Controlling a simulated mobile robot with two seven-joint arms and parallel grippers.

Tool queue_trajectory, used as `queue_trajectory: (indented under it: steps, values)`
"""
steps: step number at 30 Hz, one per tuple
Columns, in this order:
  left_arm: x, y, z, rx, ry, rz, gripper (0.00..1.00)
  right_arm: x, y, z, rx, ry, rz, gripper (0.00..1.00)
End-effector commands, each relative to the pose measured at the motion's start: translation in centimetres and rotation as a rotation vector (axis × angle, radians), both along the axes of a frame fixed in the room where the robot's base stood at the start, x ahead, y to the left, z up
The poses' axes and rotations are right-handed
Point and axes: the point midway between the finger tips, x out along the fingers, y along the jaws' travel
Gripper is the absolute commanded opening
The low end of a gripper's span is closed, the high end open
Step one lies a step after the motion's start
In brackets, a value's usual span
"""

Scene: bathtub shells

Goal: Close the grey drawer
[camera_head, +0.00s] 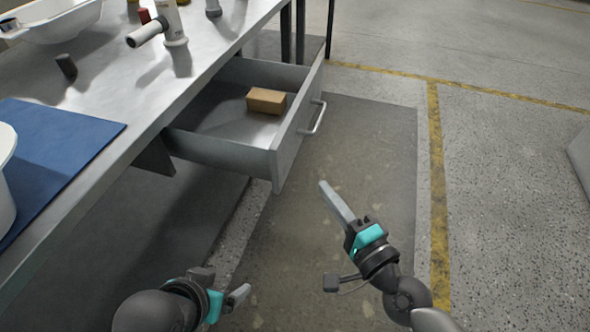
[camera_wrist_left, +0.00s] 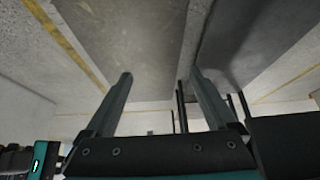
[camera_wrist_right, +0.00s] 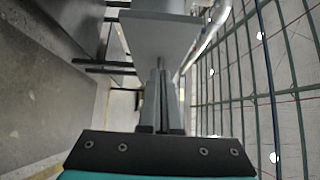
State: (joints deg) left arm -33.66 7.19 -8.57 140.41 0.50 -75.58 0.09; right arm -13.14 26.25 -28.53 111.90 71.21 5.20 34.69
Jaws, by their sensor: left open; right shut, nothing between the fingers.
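The grey drawer (camera_head: 286,141) is pulled open from under the workbench, with its bar handle (camera_head: 313,118) on the outer face. A small brown box (camera_head: 266,101) lies inside it. My right gripper (camera_head: 324,184) is shut and empty, just in front of the drawer and lower in the picture, apart from its face. In the right wrist view the shut fingers (camera_wrist_right: 160,68) point toward a pale grey panel, which looks like the drawer (camera_wrist_right: 155,38). My left gripper (camera_head: 240,293) is low at the bottom of the head view. Its spread, empty fingers (camera_wrist_left: 160,75) show in the left wrist view.
The grey workbench (camera_head: 110,95) runs along the left. On it are a blue mat (camera_head: 62,150), a white basin (camera_head: 52,20), a dark small cylinder (camera_head: 66,66) and a white-grey tool (camera_head: 172,25).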

Motion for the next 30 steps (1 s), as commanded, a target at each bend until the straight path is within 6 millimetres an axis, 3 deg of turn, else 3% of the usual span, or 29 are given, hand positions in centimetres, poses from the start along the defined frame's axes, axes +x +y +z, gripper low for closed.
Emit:
queue_trajectory:
  steps: [9, 18, 30]
  values:
    - [-0.7, 0.5, 0.1, 0.017, 0.044, 0.009, 0.91, 4.9, 3.0, 0.1, 0.004, 0.000, -0.001, 0.00]
    - [-1.4, 1.3, 0.5, 0.036, 0.095, 0.025, 0.91, 5.4, 5.8, 0.0, 0.000, 0.001, 0.000, 0.00]
    - [-1.5, 1.4, 0.4, 0.039, 0.102, 0.026, 0.91, 5.5, 6.5, -0.1, -0.003, -0.001, 0.000, 0.00]
